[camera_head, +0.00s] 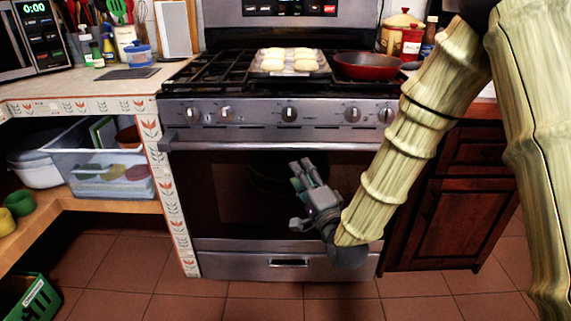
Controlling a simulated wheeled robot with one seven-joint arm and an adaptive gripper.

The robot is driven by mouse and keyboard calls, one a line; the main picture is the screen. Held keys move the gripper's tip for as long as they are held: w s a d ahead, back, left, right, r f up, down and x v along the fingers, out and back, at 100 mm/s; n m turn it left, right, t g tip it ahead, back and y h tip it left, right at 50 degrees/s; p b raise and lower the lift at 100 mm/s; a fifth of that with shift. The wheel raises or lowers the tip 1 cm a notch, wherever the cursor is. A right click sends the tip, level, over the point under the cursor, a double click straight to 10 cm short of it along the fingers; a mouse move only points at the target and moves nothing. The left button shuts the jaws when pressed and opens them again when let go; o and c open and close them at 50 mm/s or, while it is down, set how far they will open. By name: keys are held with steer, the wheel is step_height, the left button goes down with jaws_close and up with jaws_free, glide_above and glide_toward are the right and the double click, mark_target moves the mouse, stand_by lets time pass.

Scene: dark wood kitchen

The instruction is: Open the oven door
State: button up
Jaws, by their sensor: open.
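The oven door (225,190) is a dark glass panel in a steel frame, and it looks closed. Its steel handle (250,146) runs across the top of the door, below the row of knobs. My gripper (302,172) is in front of the door's glass, right of the door's middle. Its fingers point up and a little left, below the handle. It is open and holds nothing that I can see. My arm hides the right part of the door and the handle's right end.
A tray of pale buns (290,60) and a red pan (366,66) sit on the stovetop. A steel drawer (275,266) is under the door. A tiled counter end (168,190) borders the oven on the left. The tiled floor (250,302) in front is clear.

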mark_target(285, 147)
steer(key=x, duration=0.3)
steer(key=b+x, duration=0.1)
steer(key=x, duration=0.3)
steer(key=r+b+x, duration=0.1)
steer(key=x, duration=0.3)
steer(key=shift+s+a+r, duration=0.1)
steer(key=shift+s, duration=0.05)
jaws_close()
